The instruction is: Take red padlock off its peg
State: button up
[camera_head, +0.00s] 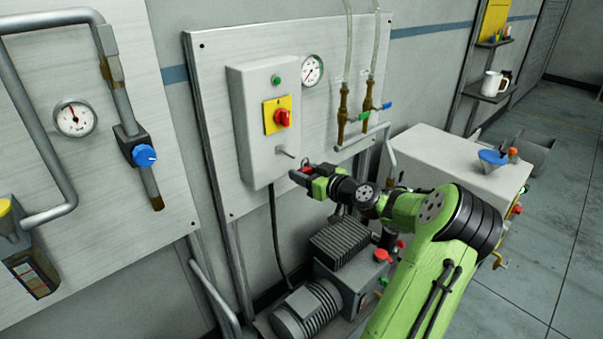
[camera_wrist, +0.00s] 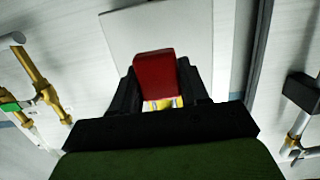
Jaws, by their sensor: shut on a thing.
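The red padlock (camera_wrist: 155,72) is between the two black fingers of my gripper (camera_wrist: 158,88) in the wrist view. A strip with yellow on it shows just below its red body. In the head view my gripper (camera_head: 301,173) is shut on the padlock, of which only a little red shows. A short metal peg (camera_head: 286,153) sticks out of the lower front of the grey switch box (camera_head: 250,125). The gripper is below and to the right of this peg.
The box carries a red rotary switch (camera_head: 281,117) on a yellow plate. Brass valves (camera_head: 342,112) and pipes stand to the right. A motor (camera_head: 308,308) is below. A white cabinet (camera_head: 450,165) with a blue funnel (camera_head: 493,157) is at right.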

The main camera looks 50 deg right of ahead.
jog(key=shift+s+a+b, duration=0.15)
jog(key=shift+s+b, duration=0.25)
jog(key=shift+s, duration=0.7)
